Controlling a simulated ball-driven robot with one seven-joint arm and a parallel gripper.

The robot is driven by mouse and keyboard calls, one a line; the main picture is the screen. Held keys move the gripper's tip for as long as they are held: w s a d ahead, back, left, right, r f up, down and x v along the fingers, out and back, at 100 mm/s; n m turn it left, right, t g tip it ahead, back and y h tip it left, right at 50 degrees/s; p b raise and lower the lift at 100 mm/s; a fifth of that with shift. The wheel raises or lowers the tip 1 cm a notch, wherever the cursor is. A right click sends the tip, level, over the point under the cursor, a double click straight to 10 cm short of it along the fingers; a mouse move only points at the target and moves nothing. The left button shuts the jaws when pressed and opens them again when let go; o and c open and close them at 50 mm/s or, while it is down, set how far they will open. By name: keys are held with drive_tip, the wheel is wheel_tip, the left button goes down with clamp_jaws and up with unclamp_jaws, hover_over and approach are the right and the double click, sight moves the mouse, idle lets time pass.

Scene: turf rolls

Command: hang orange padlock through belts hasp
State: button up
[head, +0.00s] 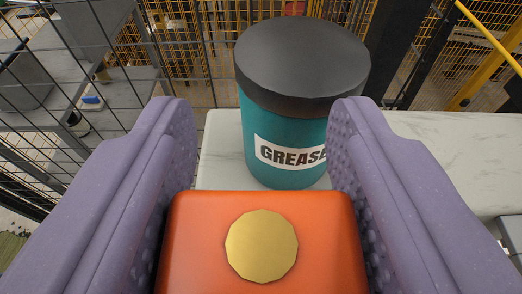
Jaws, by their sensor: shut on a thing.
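My gripper (262,145) has two purple fingers with dimpled inner pads, one on each side of the picture. It is shut on the orange padlock (210,220), whose body fills the lower middle between the fingers. A round gold disc (261,246) sits on the padlock's face. The padlock's shackle is not visible. The belts hasp cannot be made out in this view.
A teal grease tub (284,158) with a black lid (302,62) stands just beyond the padlock on a pale marbled top (222,150). Wire mesh fencing (215,50) runs behind. A grey bench (120,92) is at left, yellow rails (478,75) at right.

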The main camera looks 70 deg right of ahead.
drive_tip(key=shift+f+b, duration=2)
drive_tip(key=shift+f, duration=0.6)
drive_tip(key=o, duration=1.2)
drive_tip(key=p+v, duration=0.1)
drive_tip(key=v, duration=0.6)
drive_tip(key=shift+s+a+r, duration=0.15)
drive_tip(key=shift+a+r, duration=0.05)
drive_tip(key=shift+a, duration=0.15)
